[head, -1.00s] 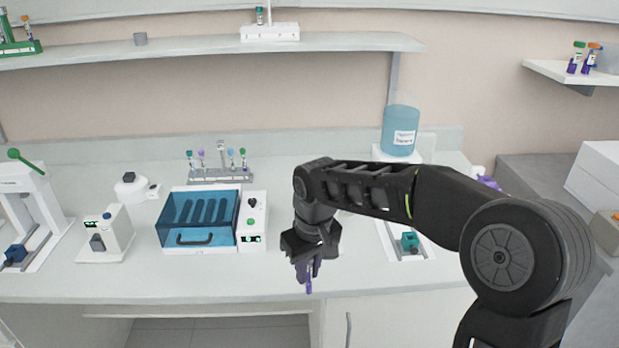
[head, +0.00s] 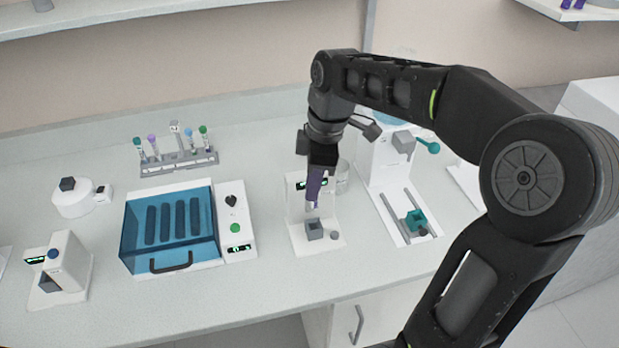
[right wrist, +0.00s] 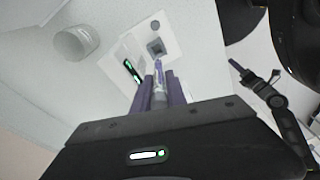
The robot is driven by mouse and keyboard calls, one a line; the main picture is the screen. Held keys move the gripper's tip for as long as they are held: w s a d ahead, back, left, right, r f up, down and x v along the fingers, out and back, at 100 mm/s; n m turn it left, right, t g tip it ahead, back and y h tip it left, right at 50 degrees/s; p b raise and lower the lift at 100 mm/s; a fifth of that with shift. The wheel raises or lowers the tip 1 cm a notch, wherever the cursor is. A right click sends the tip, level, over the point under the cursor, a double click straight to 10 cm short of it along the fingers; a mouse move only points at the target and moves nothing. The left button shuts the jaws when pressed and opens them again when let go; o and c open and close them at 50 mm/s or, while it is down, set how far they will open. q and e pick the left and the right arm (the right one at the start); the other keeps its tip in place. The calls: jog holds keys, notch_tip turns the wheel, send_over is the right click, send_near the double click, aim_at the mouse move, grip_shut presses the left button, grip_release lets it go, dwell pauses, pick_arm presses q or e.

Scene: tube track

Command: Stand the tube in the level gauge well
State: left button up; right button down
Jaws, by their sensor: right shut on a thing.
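My right gripper (head: 315,190) has its purple fingers shut on a tube (head: 312,206), pointing down above the level gauge. In the right wrist view the tube (right wrist: 158,82) shows between the fingers (right wrist: 159,90). The level gauge (head: 296,207) is a white device with a lit green display. Its grey square well (head: 314,230) sits on its base below the tube's lower end, and the tube looks apart from it. The well (right wrist: 156,47) also shows beyond the tube tip in the wrist view. What looks like my left gripper (right wrist: 240,70) shows small at the right there; its jaws are unclear.
A clear beaker (head: 342,178) stands right behind the gauge. A white device with a teal holder (head: 415,220) is to the right. A blue-lidded box (head: 168,228) is to the left, with a rack of several tubes (head: 180,163) behind it. The counter's front strip is clear.

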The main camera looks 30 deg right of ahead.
aim_at(313, 207)
jog(key=shift+w+f, duration=0.1)
jog(key=shift+f, duration=0.15)
jog(key=shift+f+b, duration=1.9)
jog(key=shift+f, duration=0.35)
jog(key=shift+f+b, duration=0.3)
jog(key=shift+f, duration=0.15)
jog(key=shift+f+b, duration=0.35)
jog(key=shift+f, duration=0.15)
jog(key=shift+f, duration=0.25)
jog(key=shift+f+b, duration=0.35)
jog(key=shift+b, duration=0.15)
